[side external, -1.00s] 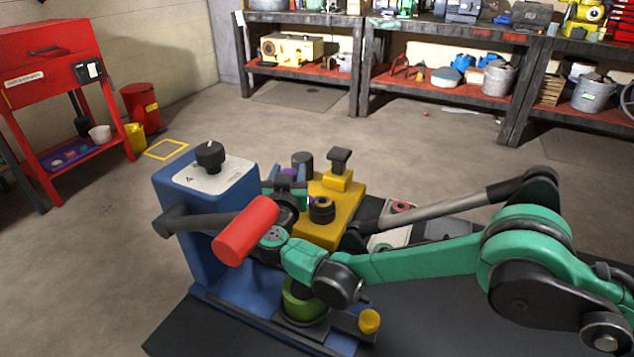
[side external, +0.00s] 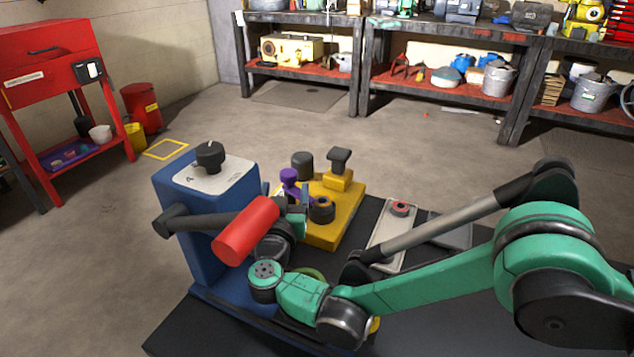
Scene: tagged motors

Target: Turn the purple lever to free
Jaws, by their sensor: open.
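The purple lever (side external: 289,182) stands on the yellow block (side external: 346,215), on its left side, with its rounded top in clear view. My gripper (side external: 290,208) is open, just in front of and below the purple lever, behind the red cylinder handle. My gripper's fingers are partly hidden by the red handle, and whether they touch the lever cannot be seen. The lower part of the lever is also hidden. No free marking can be made out.
A blue motor housing (side external: 200,230) with a black knob (side external: 210,156) stands at left. Its red handle (side external: 247,228) juts out close to my gripper. Black knobs rise from the yellow block. A pale plate with a red button (side external: 400,208) lies to the right.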

